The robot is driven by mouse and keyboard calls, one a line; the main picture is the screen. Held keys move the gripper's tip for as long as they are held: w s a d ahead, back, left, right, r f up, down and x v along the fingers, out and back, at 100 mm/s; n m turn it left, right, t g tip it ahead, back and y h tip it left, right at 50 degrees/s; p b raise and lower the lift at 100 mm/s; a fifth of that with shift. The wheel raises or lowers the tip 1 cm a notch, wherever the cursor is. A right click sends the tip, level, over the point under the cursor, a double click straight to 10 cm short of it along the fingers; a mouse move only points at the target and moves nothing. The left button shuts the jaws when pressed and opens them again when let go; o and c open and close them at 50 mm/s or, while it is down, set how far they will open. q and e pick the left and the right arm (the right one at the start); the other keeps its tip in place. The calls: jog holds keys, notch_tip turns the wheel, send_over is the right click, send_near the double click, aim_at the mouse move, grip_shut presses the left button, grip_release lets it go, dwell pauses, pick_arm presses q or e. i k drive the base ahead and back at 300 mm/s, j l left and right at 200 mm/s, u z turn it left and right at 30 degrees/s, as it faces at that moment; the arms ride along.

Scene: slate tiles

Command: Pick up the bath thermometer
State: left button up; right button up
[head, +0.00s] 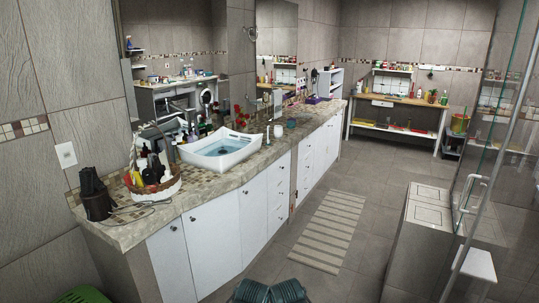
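I cannot make out a bath thermometer for certain; the small items on the counter and far shelves are too small to tell apart. A long stone-topped counter (215,187) with white cabinet doors runs from the left front to the back. A white square basin (221,160) with blue water in it sits on the counter. A round basket (163,193) with several bottles stands to its left. Neither of my grippers can be made out.
A striped mat (327,231) lies on open floor right of the counter. A grey block-shaped unit (418,240) and a glass shower panel stand at the right. A wooden-topped table (400,100) with several items stands at the back. A green object (83,295) is at the bottom left.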

aim_at(268, 143)
jog(key=i, duration=2.2)
